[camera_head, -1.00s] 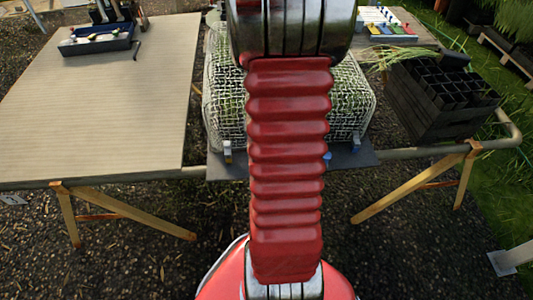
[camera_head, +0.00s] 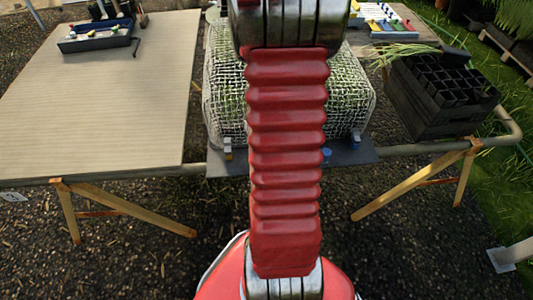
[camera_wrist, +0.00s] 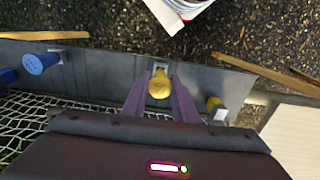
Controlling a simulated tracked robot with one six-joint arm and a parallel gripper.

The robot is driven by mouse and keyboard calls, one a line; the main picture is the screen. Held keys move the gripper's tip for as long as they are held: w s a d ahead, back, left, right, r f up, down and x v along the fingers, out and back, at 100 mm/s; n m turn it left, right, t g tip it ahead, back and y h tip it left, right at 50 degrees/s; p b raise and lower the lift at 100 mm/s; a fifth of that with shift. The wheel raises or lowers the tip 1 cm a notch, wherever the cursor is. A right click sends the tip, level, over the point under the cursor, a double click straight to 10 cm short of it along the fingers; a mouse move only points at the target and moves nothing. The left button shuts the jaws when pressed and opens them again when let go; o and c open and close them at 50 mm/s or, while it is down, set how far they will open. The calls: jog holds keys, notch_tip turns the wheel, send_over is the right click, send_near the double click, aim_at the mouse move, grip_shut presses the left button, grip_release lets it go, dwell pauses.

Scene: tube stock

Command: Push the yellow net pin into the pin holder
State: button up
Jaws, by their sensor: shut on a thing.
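In the wrist view my gripper (camera_wrist: 161,79) has its purple fingers shut on a yellow net pin (camera_wrist: 159,87), one finger on each side of its round head. A small pale metal pin holder (camera_wrist: 160,68) shows just beyond the head, at the grey board (camera_wrist: 110,60). The pin's shank is hidden beneath its head, so I cannot tell how deep it sits. In the head view my arm hides the gripper and the held pin.
White netting (camera_head: 225,100) covers a planted bed behind the board. A bare tabletop (camera_head: 100,100) with a blue tray (camera_head: 95,42) is on the left. A black crate (camera_head: 440,110) with cells stands on the right. Wooden trestle legs (camera_head: 410,185) stand below.

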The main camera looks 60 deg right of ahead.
jog(key=shift+f, duration=0.8)
jog(key=o, duration=2)
jog(key=shift+r, duration=0.6)
jog(key=shift+r, duration=0.4)
jog(key=shift+r, duration=0.25)
jog(key=shift+r, duration=2.75)
